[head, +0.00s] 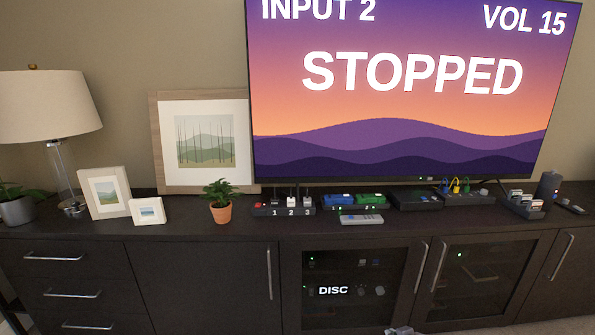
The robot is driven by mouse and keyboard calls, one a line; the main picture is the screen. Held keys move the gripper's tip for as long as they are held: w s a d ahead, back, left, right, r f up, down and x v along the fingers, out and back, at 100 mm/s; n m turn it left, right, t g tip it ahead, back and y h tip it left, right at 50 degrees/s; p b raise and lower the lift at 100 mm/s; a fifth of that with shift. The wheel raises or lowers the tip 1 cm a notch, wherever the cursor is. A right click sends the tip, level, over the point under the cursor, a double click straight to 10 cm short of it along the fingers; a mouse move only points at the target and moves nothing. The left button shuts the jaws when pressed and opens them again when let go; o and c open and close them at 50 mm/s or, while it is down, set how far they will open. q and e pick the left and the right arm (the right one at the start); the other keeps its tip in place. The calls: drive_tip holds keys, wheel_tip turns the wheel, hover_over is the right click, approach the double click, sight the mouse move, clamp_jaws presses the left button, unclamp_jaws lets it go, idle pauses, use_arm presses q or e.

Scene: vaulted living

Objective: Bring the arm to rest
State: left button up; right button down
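A small grey part (399,331) shows at the bottom edge of the head view, right of the middle, in front of the cabinet. It looks like the tip of my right gripper, but it is cut off, so its fingers do not show. It appears apart from everything on the cabinet. My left gripper is not in view. No held object is visible.
A long dark cabinet (200,265) spans the view. On it stand a lamp (45,107), picture frames (105,192), a potted plant (221,203), a switch strip (284,209), a remote (361,220) and several small devices. A large screen (410,110) reads STOPPED.

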drive_tip(key=s+a+f+g+y, duration=0.2)
drive_tip(key=s+a+f+y, duration=0.1)
drive_tip(key=s+a, duration=0.7)
use_arm(q)
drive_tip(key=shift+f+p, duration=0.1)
drive_tip(key=shift+p, duration=0.4)
use_arm(e)
drive_tip(key=s+a+f+g, duration=0.2)
drive_tip(key=s+f, duration=0.4)
drive_tip(key=s, duration=0.4)
drive_tip(key=shift+s+a+f, duration=0.2)
drive_tip(key=shift+a, duration=0.1)
use_arm(q)
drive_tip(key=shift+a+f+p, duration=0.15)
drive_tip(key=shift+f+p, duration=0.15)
drive_tip(key=shift+p, duration=0.45)
use_arm(e)
drive_tip(key=shift+d+f, duration=0.1)
drive_tip(key=shift+f, duration=0.2)
